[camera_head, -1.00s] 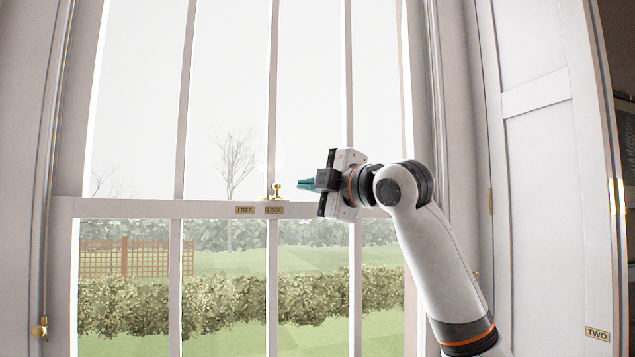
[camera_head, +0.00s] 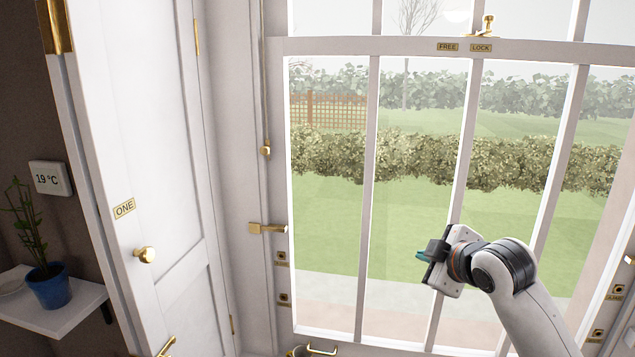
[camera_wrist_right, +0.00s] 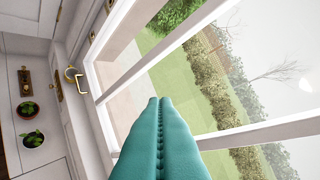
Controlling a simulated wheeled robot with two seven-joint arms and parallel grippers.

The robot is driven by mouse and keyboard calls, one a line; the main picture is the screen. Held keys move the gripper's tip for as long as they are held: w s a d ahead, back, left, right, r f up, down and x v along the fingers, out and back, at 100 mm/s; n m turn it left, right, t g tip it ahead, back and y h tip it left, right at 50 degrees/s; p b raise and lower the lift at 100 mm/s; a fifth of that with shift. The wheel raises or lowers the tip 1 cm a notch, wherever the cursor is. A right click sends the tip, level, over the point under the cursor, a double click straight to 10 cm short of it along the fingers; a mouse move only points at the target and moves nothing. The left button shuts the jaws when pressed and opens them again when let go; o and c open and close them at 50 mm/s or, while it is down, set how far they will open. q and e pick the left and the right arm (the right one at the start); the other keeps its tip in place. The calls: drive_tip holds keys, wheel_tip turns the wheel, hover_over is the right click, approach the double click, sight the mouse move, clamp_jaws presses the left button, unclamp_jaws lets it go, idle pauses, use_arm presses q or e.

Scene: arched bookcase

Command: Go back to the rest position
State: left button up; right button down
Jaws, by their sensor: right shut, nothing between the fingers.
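My right gripper (camera_head: 422,256) is in front of the lower window pane in the head view, with its arm coming in from the lower right. Its teal fingers (camera_wrist_right: 158,130) are pressed together in the right wrist view, with nothing between them. The brass sash lock (camera_head: 485,27) stands on the meeting rail by the FREE and LOCK labels, well above the gripper and apart from it. My left gripper is not in any view.
A white shutter panel labelled ONE (camera_head: 124,208) with a brass knob (camera_head: 145,255) stands at the left. A shelf (camera_head: 70,310) holds a blue plant pot (camera_head: 48,287). A brass catch (camera_head: 268,229) is on the window frame. A hook handle (camera_wrist_right: 76,80) shows in the wrist view.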

drive_tip(key=s+a+f+m+g, duration=0.1)
drive_tip(key=s+f+m+g, duration=0.15)
drive_tip(key=s+f, duration=0.7)
drive_tip(key=s+a+f+m+g, duration=0.25)
drive_tip(key=s+f, duration=0.35)
drive_tip(key=f, duration=0.6)
drive_tip(key=s+d+f+m+g+h, duration=0.1)
drive_tip(key=s+d+f+m+g, duration=0.3)
drive_tip(key=s, duration=0.7)
drive_tip(key=s+a+f+m+t+h, duration=0.15)
drive_tip(key=s+f, duration=0.35)
drive_tip(key=s, duration=0.6)
wheel_tip(320, 180, down, 30)
drive_tip(key=s+g+b, duration=0.2)
drive_tip(key=b, duration=0.1)
drive_tip(key=s+d+f+b, duration=0.1)
drive_tip(key=s+d+f, duration=0.1)
drive_tip(key=s+f, duration=0.5)
drive_tip(key=s+d+f+g, duration=0.1)
drive_tip(key=s+f, duration=0.7)
drive_tip(key=f, duration=0.2)
drive_tip(key=shift+s+d+b, duration=0.25)
drive_tip(key=shift+d+b, duration=0.1)
drive_tip(key=shift+m+g, duration=0.25)
